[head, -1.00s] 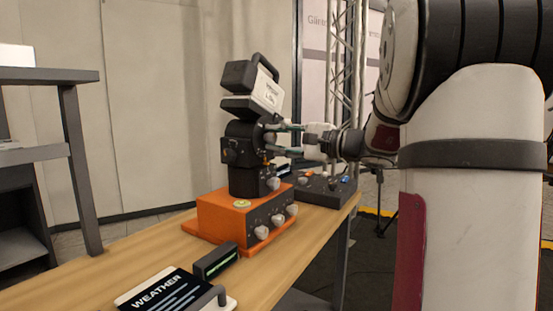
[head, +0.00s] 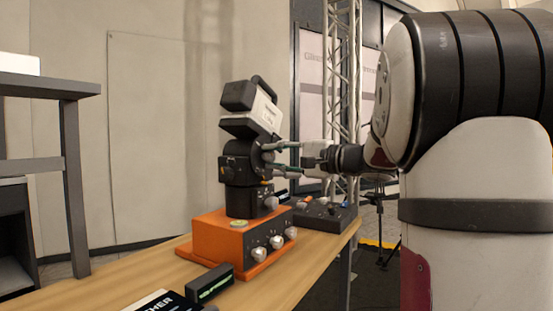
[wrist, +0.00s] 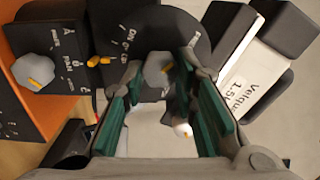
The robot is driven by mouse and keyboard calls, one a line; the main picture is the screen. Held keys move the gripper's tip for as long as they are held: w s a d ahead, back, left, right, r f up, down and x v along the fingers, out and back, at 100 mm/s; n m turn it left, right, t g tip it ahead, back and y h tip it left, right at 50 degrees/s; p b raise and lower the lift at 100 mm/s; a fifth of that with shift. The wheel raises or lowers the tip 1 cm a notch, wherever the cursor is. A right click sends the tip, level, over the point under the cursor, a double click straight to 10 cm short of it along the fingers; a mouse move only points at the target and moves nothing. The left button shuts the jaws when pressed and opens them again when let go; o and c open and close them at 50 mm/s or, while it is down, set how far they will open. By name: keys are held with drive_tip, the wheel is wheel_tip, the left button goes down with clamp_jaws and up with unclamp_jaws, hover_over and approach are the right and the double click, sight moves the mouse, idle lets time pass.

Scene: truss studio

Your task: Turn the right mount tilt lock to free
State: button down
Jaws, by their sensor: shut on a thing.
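My gripper (head: 274,156) reaches in from the right at the black tilting head (head: 238,170) of a camera mount. In the wrist view my gripper (wrist: 160,68) has its green-padded fingers closed around a grey knob (wrist: 156,72) with an orange pointer mark. The knob sits on the side of the mount, and markings around it are too small or covered to read fully. In the head view the fingers hide the knob. A camera (head: 262,112) with a white label sits tilted on top of the mount; it also shows in the wrist view (wrist: 245,65).
The mount stands on an orange base (head: 210,242) with several knobs. Another knob (wrist: 33,68) lies left in the wrist view. A black control box (head: 325,215) is behind on the wooden table (head: 285,270), with a small dark display (head: 210,285) in front.

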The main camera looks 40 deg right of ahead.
drive_tip(key=c, duration=1.3)
unclamp_jaws()
drive_tip(key=shift+s, duration=0.1)
drive_tip(key=v, duration=1.1)
drive_tip(key=shift+s+d, duration=0.15)
drive_tip(key=shift+s, duration=0.25)
